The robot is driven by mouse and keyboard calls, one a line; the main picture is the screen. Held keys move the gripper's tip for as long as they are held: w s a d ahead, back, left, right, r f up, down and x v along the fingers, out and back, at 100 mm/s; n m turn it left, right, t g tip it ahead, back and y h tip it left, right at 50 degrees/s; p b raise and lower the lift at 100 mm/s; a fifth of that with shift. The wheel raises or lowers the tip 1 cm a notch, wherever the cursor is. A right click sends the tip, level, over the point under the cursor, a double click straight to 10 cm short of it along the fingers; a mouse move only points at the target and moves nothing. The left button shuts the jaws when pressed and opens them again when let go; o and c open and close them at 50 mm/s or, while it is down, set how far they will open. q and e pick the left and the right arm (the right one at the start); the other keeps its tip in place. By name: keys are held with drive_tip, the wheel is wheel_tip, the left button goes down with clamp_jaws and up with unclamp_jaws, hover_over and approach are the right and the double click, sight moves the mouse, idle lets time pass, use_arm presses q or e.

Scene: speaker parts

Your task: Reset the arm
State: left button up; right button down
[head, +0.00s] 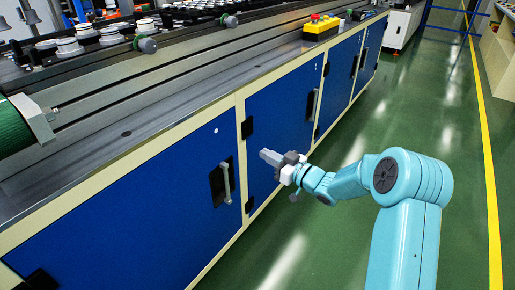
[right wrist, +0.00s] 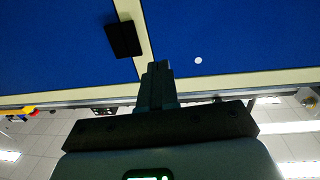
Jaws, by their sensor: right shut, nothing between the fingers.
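My right arm (head: 405,195) comes in from the lower right of the head view. Its gripper (head: 268,156) is shut and empty, in front of the blue cabinet doors (head: 270,105) and below the bench top. In the right wrist view the gripper's fingers (right wrist: 158,72) are together, with nothing between them. Blue panels and a black hinge (right wrist: 124,40) show beyond the fingers there. I cannot tell from these views how far the fingertips are from the cabinet. My left gripper is not in view.
The bench (head: 130,130) runs along the left, with rails and several white and grey speaker parts (head: 68,47) on top. A yellow control box (head: 321,28) sits at its far edge. Door handles (head: 226,183) stick out. Green floor (head: 330,240) is open at the right.

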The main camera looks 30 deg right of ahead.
drive_tip(key=s+a+f+m+g+y, duration=0.1)
drive_tip(key=s+a+f+g, duration=0.15)
drive_tip(key=a+f, duration=0.75)
drive_tip(key=s+a+f+m+g+y, duration=0.1)
drive_tip(key=s+a+f+m+g, duration=0.15)
drive_tip(key=a+f, duration=0.75)
drive_tip(key=s+a+f+g+h, duration=0.1)
drive_tip(key=s+a+f+g, duration=0.4)
drive_tip(key=s+a, duration=0.35)
drive_tip(key=s+f+m+g+h, duration=0.1)
drive_tip(key=s+f+g, duration=0.2)
drive_tip(key=s, duration=0.5)
drive_tip(key=s+f+m+g+h, duration=0.1)
drive_tip(key=s+f+g, duration=0.15)
drive_tip(key=s, duration=0.55)
wheel_tip(320, 180, up, 27)
drive_tip(key=g+p, duration=0.1)
drive_tip(key=p, duration=2.6)
drive_tip(key=shift+s+r, duration=0.15)
drive_tip(key=shift+s, duration=0.15)
drive_tip(key=shift+n+g, duration=0.25)
